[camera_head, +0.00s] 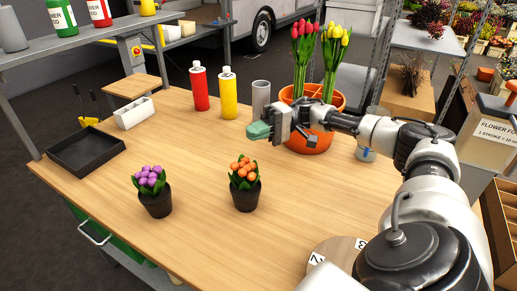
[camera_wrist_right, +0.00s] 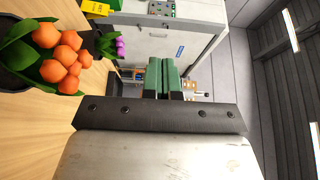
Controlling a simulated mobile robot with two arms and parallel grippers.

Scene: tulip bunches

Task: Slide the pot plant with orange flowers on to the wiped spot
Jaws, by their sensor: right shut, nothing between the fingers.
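The pot plant with orange flowers (camera_head: 245,183) stands upright in a black pot on the wooden table, near the middle. It also shows in the right wrist view (camera_wrist_right: 62,58), sideways at the left. My right gripper (camera_head: 258,131) is above the table, behind and a little right of the orange plant, apart from it. Its green fingertips are shut with nothing between them, as the right wrist view (camera_wrist_right: 163,75) also shows. I cannot make out a wiped spot on the table (camera_head: 200,235). My left gripper is not in view.
A purple-flowered pot plant (camera_head: 152,191) stands left of the orange one. Red (camera_head: 199,87) and yellow (camera_head: 228,93) bottles, a grey cylinder (camera_head: 261,99) and an orange pot of tulips (camera_head: 309,141) stand behind. A black tray (camera_head: 62,165) lies far left. The front middle is clear.

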